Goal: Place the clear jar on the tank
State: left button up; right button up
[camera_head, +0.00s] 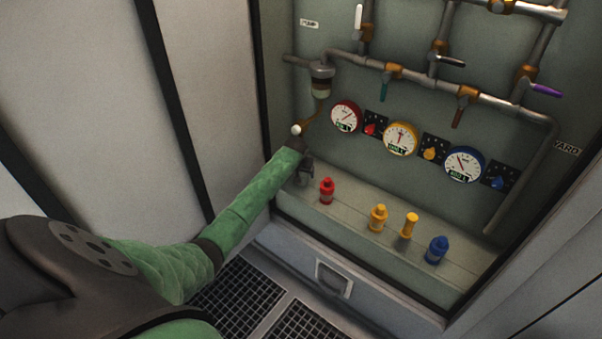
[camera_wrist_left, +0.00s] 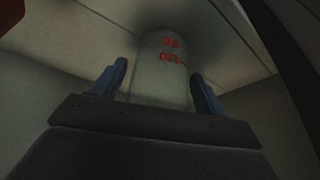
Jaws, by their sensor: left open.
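My left gripper (camera_head: 304,171) is at the left end of the ledge, low in the cabinet's left corner. In the left wrist view its two blue fingers (camera_wrist_left: 159,88) are open, one on each side of a pale cylinder with red markings, which looks like the clear jar (camera_wrist_left: 161,75). Small gaps show between the fingers and its sides. The jar's lower part is hidden behind the gripper body. In the head view I cannot make the jar out by the gripper. No thing is clearly recognisable as the tank. My right gripper is not in view.
Red (camera_head: 327,191), yellow (camera_head: 378,217) and blue (camera_head: 437,250) bottles and a yellow-topped piece (camera_head: 409,226) stand along the ledge (camera_head: 345,214). Above are gauges (camera_head: 400,139), pipes with valves, and a filter bowl (camera_head: 321,86). A white-knobbed lever (camera_head: 296,130) is just above my gripper.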

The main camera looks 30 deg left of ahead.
pick_arm(q)
jog(key=a+v, duration=0.1)
jog(key=v, duration=0.6)
jog(key=shift+d+r, duration=0.25)
jog(key=shift+d, duration=0.3)
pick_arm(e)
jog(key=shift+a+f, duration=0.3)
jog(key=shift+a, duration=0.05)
pick_arm(q)
jog(key=shift+s+f, duration=0.1)
jog(key=shift+s, duration=0.05)
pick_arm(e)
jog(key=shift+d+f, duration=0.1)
